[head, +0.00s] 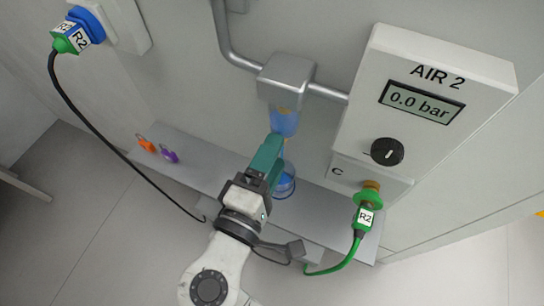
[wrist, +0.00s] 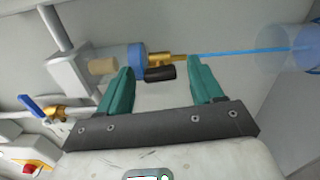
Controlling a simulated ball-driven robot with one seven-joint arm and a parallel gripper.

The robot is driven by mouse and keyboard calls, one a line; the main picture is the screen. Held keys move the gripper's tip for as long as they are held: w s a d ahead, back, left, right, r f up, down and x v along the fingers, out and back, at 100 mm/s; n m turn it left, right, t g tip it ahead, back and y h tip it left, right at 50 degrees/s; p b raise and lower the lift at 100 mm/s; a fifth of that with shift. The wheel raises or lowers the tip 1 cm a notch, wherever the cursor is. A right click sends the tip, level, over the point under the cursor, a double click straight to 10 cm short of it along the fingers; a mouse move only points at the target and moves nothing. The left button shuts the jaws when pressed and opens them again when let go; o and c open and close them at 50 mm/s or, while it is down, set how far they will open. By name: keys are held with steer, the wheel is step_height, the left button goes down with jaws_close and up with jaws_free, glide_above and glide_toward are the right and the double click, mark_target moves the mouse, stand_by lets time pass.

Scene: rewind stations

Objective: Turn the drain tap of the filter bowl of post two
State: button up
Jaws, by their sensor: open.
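The filter bowl (head: 285,122) hangs under a grey metal housing on the pipe; in the wrist view its clear wall and blue end (wrist: 137,56) lie sideways. The brass drain tap (wrist: 180,58) sticks out of that end, with a black handle (wrist: 160,73) roughly in line with its outlet. A thin blue stream (wrist: 235,52) runs from the outlet to a clear cup (wrist: 290,50). My gripper (wrist: 162,67) is open, its teal fingers on either side of the handle in the picture. Whether they touch it I cannot tell. In the head view my gripper (head: 275,140) hides the tap.
The AIR 2 box (head: 420,90) reads 0.0 bar and has a black knob (head: 387,151). The cup (head: 285,184) stands on a grey shelf (head: 210,164) with orange and purple padlocks. A black cable hangs at left.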

steer(key=v, duration=1)
steer(key=shift+s+p, duration=0.3)
steer(key=shift+s, duration=0.1)
